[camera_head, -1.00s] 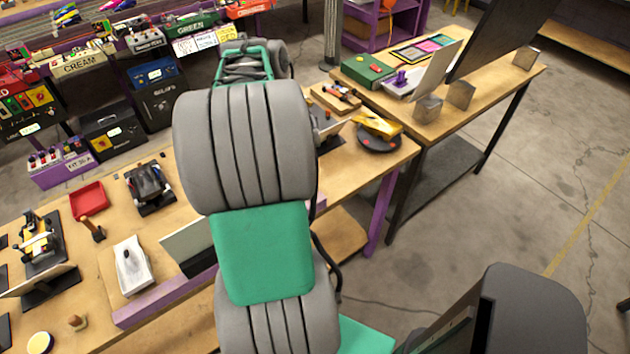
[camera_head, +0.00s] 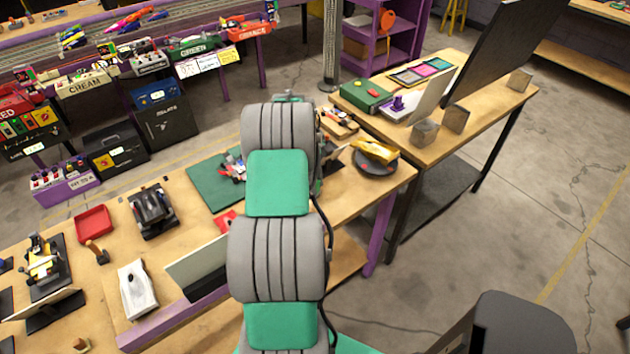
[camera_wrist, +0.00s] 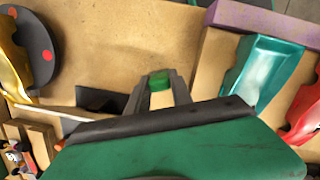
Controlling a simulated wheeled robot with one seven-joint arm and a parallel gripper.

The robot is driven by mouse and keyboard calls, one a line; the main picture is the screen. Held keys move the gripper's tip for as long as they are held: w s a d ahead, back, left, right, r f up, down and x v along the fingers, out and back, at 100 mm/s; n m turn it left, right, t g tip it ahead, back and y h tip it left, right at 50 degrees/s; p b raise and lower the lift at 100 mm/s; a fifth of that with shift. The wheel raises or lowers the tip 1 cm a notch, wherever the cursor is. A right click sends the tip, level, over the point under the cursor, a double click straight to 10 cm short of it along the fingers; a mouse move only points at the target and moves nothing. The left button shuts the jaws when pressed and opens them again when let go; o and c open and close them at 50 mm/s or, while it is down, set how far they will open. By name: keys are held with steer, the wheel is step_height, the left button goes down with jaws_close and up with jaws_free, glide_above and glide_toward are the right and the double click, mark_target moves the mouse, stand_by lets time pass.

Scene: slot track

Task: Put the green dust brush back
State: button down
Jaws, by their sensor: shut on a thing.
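In the wrist view my gripper (camera_wrist: 160,88) is shut on the green dust brush (camera_wrist: 160,79). Only a small green end of the brush shows between the fingertips; the rest is hidden. The fingers point at the wooden tabletop, and I cannot tell how far above it the brush is. In the head view my own arm links hide the gripper and the brush.
A yellow car (camera_head: 376,151) lies on a dark round turntable (camera_head: 378,169). A teal body shell (camera_wrist: 262,72) and a red piece (camera_wrist: 303,108) lie right of my gripper. A green mat (camera_head: 212,186) is on the bench. Bare wood surrounds the fingertips.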

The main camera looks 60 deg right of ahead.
steer(key=shift+f, duration=0.3)
steer(key=c, duration=1.1)
jaws_free()
steer(key=shift+c, duration=0.2)
step_height(320, 180, up, 12)
steer(key=w, duration=0.2)
steer(key=shift+b, duration=0.4)
steer(key=shift+w+d+r, duration=0.1)
steer(key=shift+w, duration=0.05)
